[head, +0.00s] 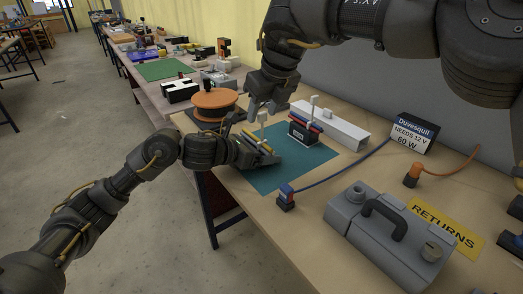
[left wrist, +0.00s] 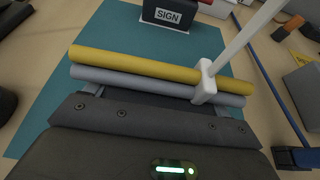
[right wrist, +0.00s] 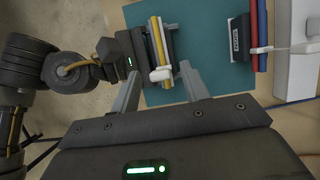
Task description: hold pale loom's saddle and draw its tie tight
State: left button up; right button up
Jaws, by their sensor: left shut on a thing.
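The pale loom is a yellow and a grey cable side by side (left wrist: 130,62), on the teal mat (head: 300,165). A white tie (left wrist: 207,85) wraps it, its tail standing up. My left gripper (head: 247,145) is shut on the loom's dark saddle (left wrist: 150,98), which the cables and gripper largely hide. My right gripper (head: 262,106) is open above the loom. In the right wrist view its fingers (right wrist: 160,78) are apart, on either side of the tie head (right wrist: 162,74); nothing is visibly gripped.
A red and blue loom on a SIGN block (head: 299,132) stands behind on the mat, beside a white box (head: 335,127). An orange-topped spool (head: 214,99) stands left of the mat. A grey toolbox (head: 385,230), a blue lead (head: 340,172) and a RETURNS label (head: 448,224) lie right.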

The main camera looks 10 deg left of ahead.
jog(key=v, duration=1.2)
dwell(0.8)
jog(key=shift+a, duration=0.1)
dwell(0.5)
pick_arm(q)
jog(key=o, duration=1)
jog(key=shift+s+a, duration=0.1)
jog(key=v, duration=1.1)
jog(key=shift+s+a+r, duration=0.1)
jog(key=shift+s+a, duration=0.15)
pick_arm(e)
jog(key=shift+s+f, duration=0.1)
jog(key=shift+f, duration=0.05)
